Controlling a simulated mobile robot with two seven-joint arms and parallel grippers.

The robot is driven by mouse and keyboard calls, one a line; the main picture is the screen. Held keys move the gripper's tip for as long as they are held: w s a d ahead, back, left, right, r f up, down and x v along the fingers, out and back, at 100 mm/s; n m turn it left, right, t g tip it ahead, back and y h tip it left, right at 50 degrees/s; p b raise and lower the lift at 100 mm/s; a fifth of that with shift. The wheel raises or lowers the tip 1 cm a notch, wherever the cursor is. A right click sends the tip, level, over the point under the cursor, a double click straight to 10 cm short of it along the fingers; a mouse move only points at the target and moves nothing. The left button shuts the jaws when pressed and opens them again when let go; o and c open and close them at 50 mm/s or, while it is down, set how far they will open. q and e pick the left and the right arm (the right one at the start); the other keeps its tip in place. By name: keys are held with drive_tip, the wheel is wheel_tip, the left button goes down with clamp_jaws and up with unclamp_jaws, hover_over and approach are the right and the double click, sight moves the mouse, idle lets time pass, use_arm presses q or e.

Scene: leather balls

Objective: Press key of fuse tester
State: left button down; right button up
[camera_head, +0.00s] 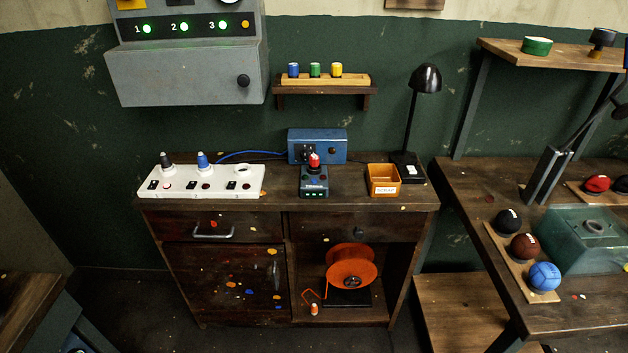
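A small dark grey-blue device (314,183), which looks like the fuse tester, stands on the wooden cabinet's top, near the middle. A red-topped piece (314,160) stands upright at its top. Its front carries a light label and a row of small lit green lights. Small marks show on its upper face, but they are too small to tell which is the key. A blue box (332,146) stands right behind it. Neither of my grippers is in view.
A white socket strip (215,183) with black and blue plugs lies left of the device. An orange bin (383,181) and a black lamp (425,80) stand right. Above are a small fuse shelf (345,89) and a grey wall panel (185,78). Bare cabinet top lies between bin and device.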

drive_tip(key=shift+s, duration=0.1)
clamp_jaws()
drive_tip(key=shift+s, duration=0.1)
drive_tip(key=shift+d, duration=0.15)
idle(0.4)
